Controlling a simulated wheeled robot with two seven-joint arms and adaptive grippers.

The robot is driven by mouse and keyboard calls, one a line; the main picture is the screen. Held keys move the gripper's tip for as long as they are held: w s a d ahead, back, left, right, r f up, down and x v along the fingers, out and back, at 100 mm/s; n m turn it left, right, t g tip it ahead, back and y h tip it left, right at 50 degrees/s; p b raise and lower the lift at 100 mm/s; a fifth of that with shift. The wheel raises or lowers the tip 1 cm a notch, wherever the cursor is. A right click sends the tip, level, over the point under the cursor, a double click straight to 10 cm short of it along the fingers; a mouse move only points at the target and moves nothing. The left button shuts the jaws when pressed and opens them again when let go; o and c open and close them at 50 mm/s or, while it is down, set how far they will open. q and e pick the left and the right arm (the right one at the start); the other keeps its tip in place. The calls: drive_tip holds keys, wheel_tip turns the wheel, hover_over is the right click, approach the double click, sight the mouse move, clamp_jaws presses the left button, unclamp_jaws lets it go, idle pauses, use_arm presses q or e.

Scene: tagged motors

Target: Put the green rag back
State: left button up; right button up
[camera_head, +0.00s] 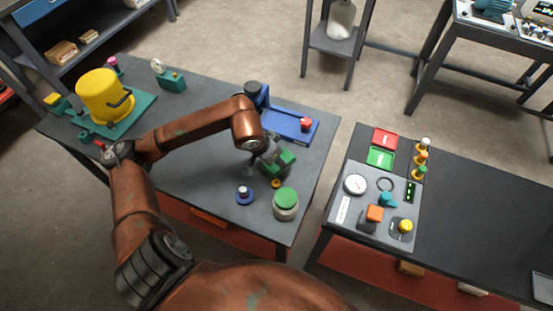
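I cannot make out a clear cloth rag. Green blocky patches (286,158) show at the end of my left arm; I cannot tell whether they are a held thing or something behind the fingers. My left gripper (272,170) is over the left table's right half, pointing down, between the blue fixture and the green-topped pot. Whether its fingers are open or shut is unclear. A flat green square (380,158) lies below a red square (385,139) on the right table. My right gripper is not in view.
The left table holds a yellow motor (103,97) on a green base, a blue fixture (291,126), a blue ringed knob (244,196) and a green-topped pot (286,203). A gap separates it from the right table, which bears a control panel (346,211).

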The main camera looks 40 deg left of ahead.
use_arm(q)
drive_tip(key=shift+o, duration=1.1)
drive_tip(key=shift+r, duration=0.1)
drive_tip(key=shift+r+p, duration=0.25)
drive_tip(key=shift+p, duration=0.05)
drive_tip(key=p+v, duration=0.2)
drive_tip(key=v, duration=0.9)
drive_tip(key=shift+s+r, duration=0.15)
drive_tip(key=shift+r, duration=0.2)
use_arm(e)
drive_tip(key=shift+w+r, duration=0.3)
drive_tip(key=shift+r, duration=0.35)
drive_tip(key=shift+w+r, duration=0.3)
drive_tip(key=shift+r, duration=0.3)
